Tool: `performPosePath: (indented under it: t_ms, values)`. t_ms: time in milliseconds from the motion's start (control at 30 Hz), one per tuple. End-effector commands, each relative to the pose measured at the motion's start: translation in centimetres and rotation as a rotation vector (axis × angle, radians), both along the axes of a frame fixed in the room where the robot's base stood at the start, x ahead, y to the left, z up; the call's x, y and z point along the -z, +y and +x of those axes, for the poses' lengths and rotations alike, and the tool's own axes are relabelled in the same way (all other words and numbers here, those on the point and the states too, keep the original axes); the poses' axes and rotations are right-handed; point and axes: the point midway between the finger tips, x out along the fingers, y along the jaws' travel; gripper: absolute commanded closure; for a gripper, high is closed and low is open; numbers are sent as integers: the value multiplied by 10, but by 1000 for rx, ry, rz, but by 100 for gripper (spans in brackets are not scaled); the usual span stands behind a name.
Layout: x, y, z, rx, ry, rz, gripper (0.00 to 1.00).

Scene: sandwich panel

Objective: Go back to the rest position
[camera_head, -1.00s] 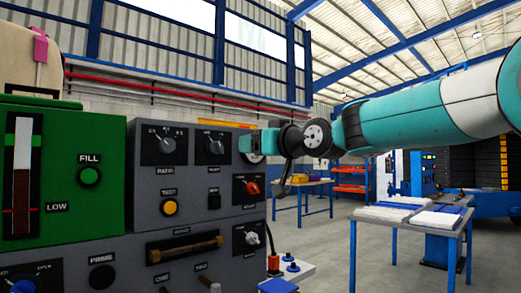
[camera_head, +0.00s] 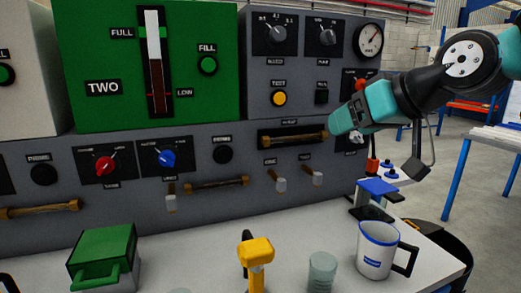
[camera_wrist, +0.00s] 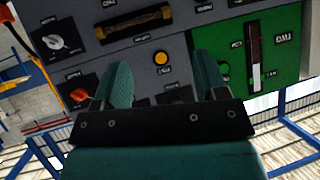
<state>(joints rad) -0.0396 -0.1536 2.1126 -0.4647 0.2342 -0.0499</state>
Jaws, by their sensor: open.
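My gripper (camera_wrist: 162,74) shows in the wrist view as two teal fingers set wide apart, with nothing between them. A dark plate crosses below them. The picture there is turned upside down, and the panel with its knobs and yellow button (camera_wrist: 161,58) lies beyond the fingers. In the head view my gripper (camera_head: 345,118) is at the right, in front of the grey panel's (camera_head: 100,160) right end. It is above the bench and overlaps the right side of the panel in the picture. Its fingertips are not clear there.
On the bench (camera_head: 210,262) stand a white mug (camera_head: 377,253), a translucent cup (camera_head: 321,271), a yellow-handled tool (camera_head: 256,255), a green box (camera_head: 103,258) and a blue-topped item (camera_head: 377,187). A green panel unit (camera_head: 95,55) stands at the back. Open floor (camera_head: 440,175) lies at the right.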

Motion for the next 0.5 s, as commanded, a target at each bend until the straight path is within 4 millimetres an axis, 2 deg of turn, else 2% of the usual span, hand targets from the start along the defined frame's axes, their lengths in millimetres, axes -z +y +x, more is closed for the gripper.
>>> performPosePath:
  t_ms: [33,100,200,300,467,500]
  values:
    - [26,11,-28,-44,97,-27,34]
    - [58,20,-65,-98,229,-68,34]
    - [94,26,-115,-164,389,-128,34]
    - [122,26,-160,-221,524,-184,34]
    - [156,19,-228,-304,716,-279,34]
    - [145,18,-233,-310,735,-288,34]
